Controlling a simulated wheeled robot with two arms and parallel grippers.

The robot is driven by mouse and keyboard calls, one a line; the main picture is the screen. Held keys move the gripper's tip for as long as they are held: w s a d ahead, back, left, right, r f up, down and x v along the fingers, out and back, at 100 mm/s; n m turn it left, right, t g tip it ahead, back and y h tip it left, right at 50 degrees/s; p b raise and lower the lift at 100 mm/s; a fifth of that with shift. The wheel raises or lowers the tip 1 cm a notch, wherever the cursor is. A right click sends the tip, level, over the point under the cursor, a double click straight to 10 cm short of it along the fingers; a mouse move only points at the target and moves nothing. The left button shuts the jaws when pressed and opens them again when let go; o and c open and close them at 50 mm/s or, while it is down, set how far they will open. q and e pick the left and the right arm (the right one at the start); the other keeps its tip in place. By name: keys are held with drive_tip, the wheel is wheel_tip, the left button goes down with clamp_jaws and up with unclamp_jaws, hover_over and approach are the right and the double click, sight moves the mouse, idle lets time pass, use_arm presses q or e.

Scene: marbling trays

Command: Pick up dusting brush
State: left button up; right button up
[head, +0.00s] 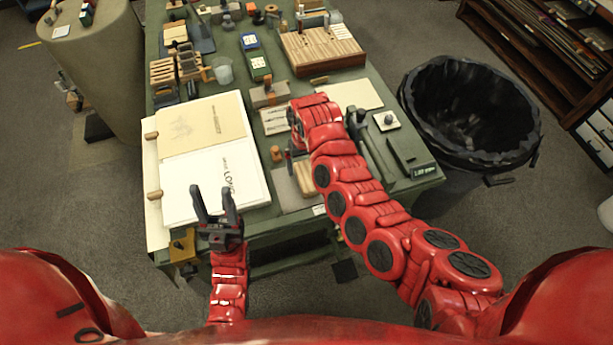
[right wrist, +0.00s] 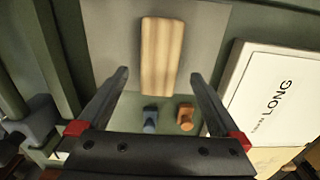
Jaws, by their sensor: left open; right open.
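No object is clearly recognisable as the dusting brush. A pale striped wooden block (head: 305,179) lies on a grey plate at the table's near edge. In the right wrist view the block (right wrist: 162,55) lies beyond and between my fingertips. My right gripper (head: 290,158) is open and empty above the table, mostly hidden by its arm in the head view. A small blue piece (right wrist: 150,118) and an orange knob (right wrist: 185,117) show between its fingers (right wrist: 160,74). My left gripper (head: 212,190) is open and empty over the near edge of the white sheets.
White sheets (head: 190,190) on a board cover the table's left front. A dark green box (head: 411,157) and hammer-like tools lie at the right front. Blocks and a slotted wooden rack (head: 322,52) fill the back. A black-lined bin (head: 470,110) stands right.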

sight(306, 175)
drive_tip(key=shift+s+f+p, duration=0.1)
drive_tip(key=shift+f+p, duration=0.15)
drive_tip(key=shift+p, duration=0.1)
drive_tip(key=f, duration=0.2)
drive_tip(key=f+p, duration=0.1)
drive_tip(key=shift+s+d+f, duration=0.15)
drive_tip(key=shift+s, duration=0.15)
drive_tip(key=shift+w+f, duration=0.1)
drive_tip(key=shift+f, duration=0.55)
drive_tip(key=c, duration=1.4)
drive_tip(key=shift+r, duration=0.15)
